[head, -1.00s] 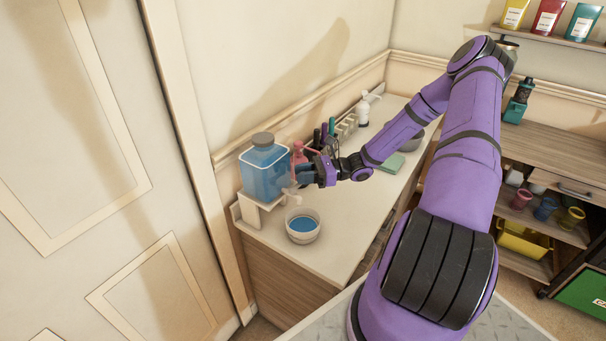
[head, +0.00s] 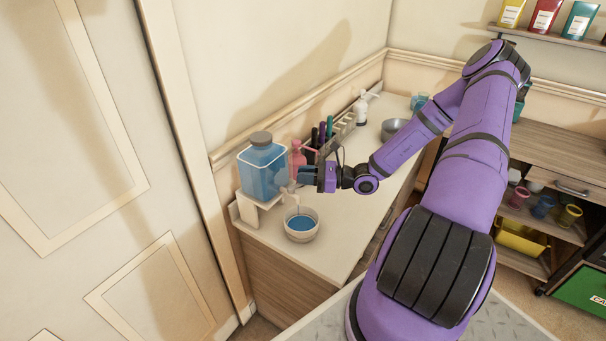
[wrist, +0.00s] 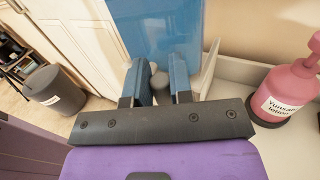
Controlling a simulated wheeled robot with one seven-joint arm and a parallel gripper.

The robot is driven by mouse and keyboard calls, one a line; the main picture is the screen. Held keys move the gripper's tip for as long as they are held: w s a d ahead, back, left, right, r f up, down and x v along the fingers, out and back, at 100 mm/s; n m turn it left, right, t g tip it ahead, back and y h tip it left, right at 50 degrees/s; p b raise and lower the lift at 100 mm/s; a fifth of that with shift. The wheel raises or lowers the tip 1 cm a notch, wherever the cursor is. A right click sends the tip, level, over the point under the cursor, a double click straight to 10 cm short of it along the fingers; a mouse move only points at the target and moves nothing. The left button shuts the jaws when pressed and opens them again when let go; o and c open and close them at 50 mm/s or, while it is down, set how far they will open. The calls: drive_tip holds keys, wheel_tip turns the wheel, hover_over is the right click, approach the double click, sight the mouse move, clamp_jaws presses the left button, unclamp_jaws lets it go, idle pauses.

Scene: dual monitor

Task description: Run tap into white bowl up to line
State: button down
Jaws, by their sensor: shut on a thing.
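A blue-tinted water tank (head: 263,173) with a grey cap stands on a white stand (head: 246,208) at the counter's left end. Its pale tap (head: 291,197) is on the right front side, partly hidden by my gripper. The white bowl (head: 301,237) sits on the counter below the tap, with blue liquid (head: 301,223) inside.
A pink lotion bottle (wrist: 288,90) stands close to the right of my gripper. Behind are a pen holder (head: 322,140), a white pump bottle (head: 361,110) and a grey bowl (head: 392,128). The counter's front middle (head: 340,215) is clear.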

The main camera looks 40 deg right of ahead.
drive_tip(key=shift+s, duration=0.1)
drive_tip(key=c, duration=1.3)
unclamp_jaws()
drive_tip(key=shift+d, duration=0.1)
drive_tip(key=v, duration=1)
drive_tip(key=shift+s+d, duration=0.15)
drive_tip(key=shift+s, duration=0.2)
